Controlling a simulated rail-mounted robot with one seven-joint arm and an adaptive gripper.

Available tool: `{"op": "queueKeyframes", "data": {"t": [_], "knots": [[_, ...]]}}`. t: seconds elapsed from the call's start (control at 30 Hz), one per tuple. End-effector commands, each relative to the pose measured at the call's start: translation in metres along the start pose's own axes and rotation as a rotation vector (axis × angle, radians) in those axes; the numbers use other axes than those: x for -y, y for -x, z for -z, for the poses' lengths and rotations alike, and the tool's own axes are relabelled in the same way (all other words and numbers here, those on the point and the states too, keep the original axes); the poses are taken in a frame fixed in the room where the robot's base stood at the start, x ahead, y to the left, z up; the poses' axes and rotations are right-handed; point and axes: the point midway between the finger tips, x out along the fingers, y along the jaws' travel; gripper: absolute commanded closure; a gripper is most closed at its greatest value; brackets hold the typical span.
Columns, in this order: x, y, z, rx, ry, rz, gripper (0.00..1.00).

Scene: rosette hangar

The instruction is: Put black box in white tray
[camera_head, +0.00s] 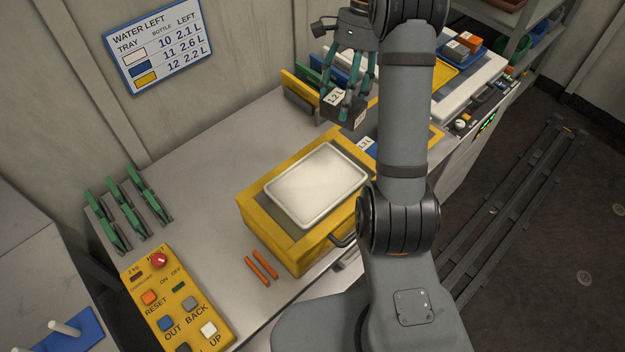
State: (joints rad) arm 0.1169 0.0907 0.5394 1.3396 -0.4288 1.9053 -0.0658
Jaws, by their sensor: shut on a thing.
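My gripper (347,88) is shut on a black box (345,114) with white labels. It holds the box in the air above the bench, behind and to the right of the white tray. The box looks slightly tilted. The white tray (283,213) lies empty on top of a yellow drawer unit (250,225), in front of and left of the box. My arm stands just right of the tray and covers part of the bench there.
A sign (158,45) hangs on the wall. Green racks (127,210) stand at left, with a yellow control panel (178,300) in front. Two orange sticks (261,267) lie by the drawer unit.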

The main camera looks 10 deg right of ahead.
Motion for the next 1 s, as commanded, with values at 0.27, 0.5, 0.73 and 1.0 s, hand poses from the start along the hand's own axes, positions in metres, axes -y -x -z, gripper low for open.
{"op": "queueKeyframes", "data": {"t": [0.27, 0.5, 0.73, 1.0], "knots": [[0.018, 0.002, 0.037, 0.016, -0.186, 0.073, 0.67], [0.007, -0.029, 0.014, 0.018, -0.191, 0.074, 0.67], [-0.007, -0.066, -0.015, 0.017, -0.191, 0.074, 0.67], [-0.017, -0.095, -0.037, 0.015, -0.191, 0.076, 0.67]]}}
